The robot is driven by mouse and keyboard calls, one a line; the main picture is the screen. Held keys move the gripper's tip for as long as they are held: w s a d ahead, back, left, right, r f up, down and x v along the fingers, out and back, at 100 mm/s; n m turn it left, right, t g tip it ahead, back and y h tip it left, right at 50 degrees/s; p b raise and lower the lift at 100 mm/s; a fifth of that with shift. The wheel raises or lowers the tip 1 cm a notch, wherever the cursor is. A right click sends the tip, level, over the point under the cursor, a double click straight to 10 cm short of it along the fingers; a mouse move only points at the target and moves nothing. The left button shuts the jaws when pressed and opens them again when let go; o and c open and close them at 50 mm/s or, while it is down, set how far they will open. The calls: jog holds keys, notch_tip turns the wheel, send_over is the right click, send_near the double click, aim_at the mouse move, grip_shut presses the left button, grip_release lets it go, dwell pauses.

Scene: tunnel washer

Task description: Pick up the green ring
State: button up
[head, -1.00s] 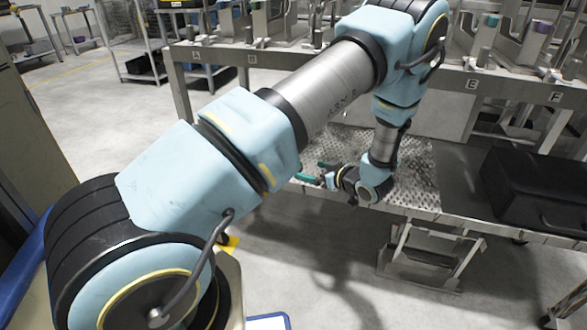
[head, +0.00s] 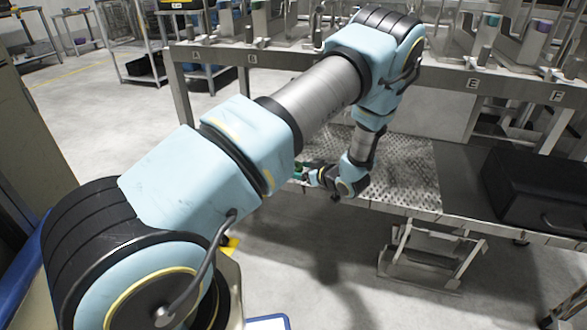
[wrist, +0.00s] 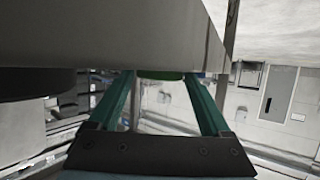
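My gripper (wrist: 160,78) shows in the wrist view as two teal fingers standing apart with a clear gap between them. A green curved edge (wrist: 161,75), likely the green ring, shows just beyond and between the fingertips. Most of it is hidden behind a large grey surface (wrist: 110,35). I cannot tell whether the fingers touch it. In the head view my gripper (head: 299,172) is at the front left of the perforated metal shelf, partly hidden by my own arm. The ring cannot be told apart from the green fingers there.
The perforated shelf (head: 405,175) is bare to the right of my gripper. A black case (head: 535,190) lies at its right end. Behind is a metal frame (head: 425,77) with lettered stations and upright fixtures. The grey surface lies very close to my fingers in the wrist view.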

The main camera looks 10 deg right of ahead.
jog(key=c, duration=0.9)
notch_tip(320, 180, up, 10)
jog(key=shift+p, duration=0.7)
